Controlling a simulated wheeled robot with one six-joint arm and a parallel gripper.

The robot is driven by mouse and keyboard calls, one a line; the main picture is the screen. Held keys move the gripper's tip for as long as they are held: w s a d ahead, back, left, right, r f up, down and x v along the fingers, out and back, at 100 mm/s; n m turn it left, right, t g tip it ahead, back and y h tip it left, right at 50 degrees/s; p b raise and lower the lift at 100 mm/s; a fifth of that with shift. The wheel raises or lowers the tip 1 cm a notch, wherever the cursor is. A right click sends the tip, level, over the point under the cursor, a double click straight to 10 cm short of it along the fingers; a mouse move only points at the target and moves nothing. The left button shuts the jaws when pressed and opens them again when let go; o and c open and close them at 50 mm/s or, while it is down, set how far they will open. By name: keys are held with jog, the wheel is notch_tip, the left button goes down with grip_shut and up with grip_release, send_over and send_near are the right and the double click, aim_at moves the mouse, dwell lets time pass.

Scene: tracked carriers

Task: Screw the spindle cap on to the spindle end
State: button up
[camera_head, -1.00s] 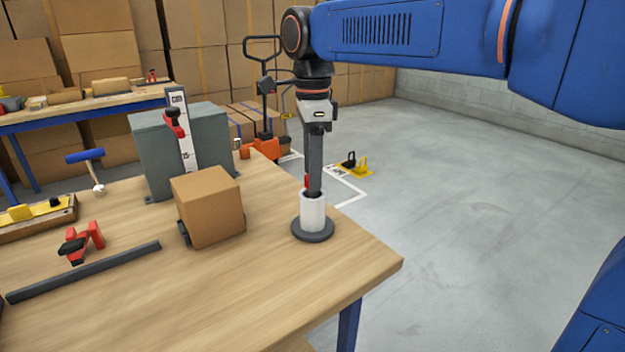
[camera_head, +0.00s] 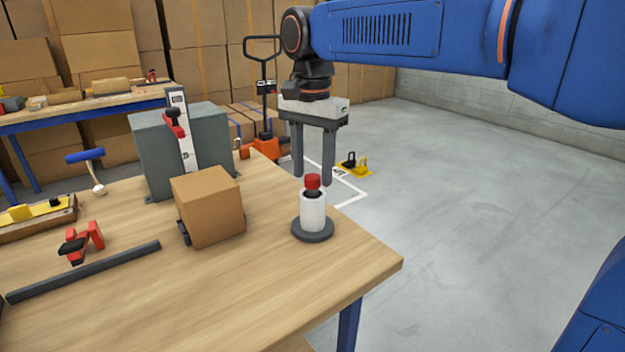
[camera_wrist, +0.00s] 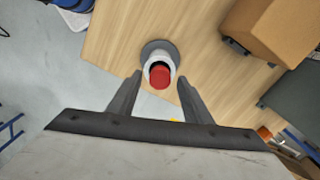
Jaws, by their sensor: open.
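The red spindle cap (camera_head: 313,182) sits at the top of a white upright cylinder (camera_head: 313,212), which I take to be the spindle end, on a dark round base (camera_head: 313,231). I cannot tell how far the cap is threaded. In the wrist view the red cap (camera_wrist: 160,77) lies between and just beyond my fingertips. My gripper (camera_head: 312,180) is open and empty, turned, with its fingers pointing down over the cap. It also shows in the wrist view (camera_wrist: 159,75), one finger on each side, apart from the cap.
A cardboard box (camera_head: 208,206) stands left of the spindle on the wooden table (camera_head: 250,290). A grey block with a scale (camera_head: 150,150) is behind it. A dark bar (camera_head: 85,272) and a red clamp (camera_head: 82,243) lie left. Free floor is at right.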

jog(key=n, duration=0.5)
jog(key=shift+n, duration=0.4)
jog(key=n, duration=0.5)
jog(key=c, duration=0.9)
jog(key=shift+o, duration=0.2)
jog(key=m, duration=0.7)
jog(key=shift+m, duration=1.4)
